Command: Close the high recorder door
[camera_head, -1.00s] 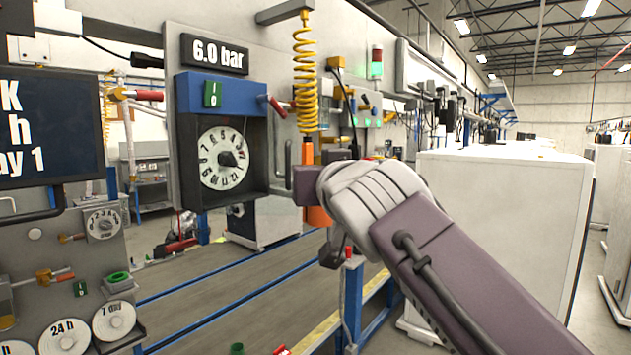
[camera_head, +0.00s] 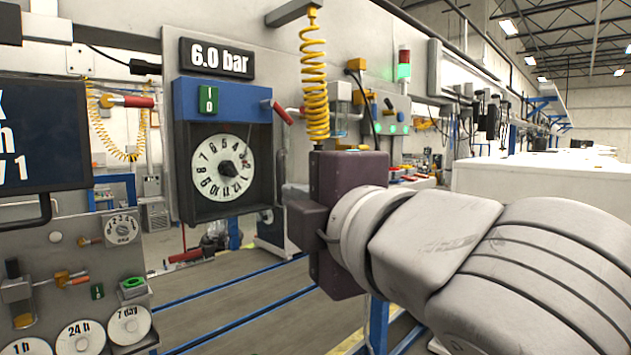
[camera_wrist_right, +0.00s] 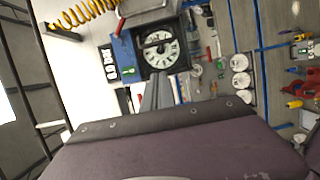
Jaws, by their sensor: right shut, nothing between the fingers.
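The high recorder (camera_head: 222,160) is a dark box with a blue top and a white round dial, under a "6.0 bar" sign, left of centre in the head view. It also shows in the wrist view (camera_wrist_right: 158,50), rotated. Its dial face is uncovered. I cannot make out the door leaf clearly. My right gripper (camera_head: 287,190) is just right of the box, pointing left, its fingers partly hidden by its own body. In the wrist view its grey fingers (camera_wrist_right: 158,92) are together and empty, close to the box in the picture; contact cannot be told. My left gripper is not in view.
A red-handled valve (camera_head: 280,112) juts from the recorder's upper right. A yellow coiled hose (camera_head: 315,80) hangs above my right gripper. A dark screen (camera_head: 40,135) and a panel with white dials (camera_head: 80,335) stand at left. A white cabinet (camera_head: 540,180) is at right.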

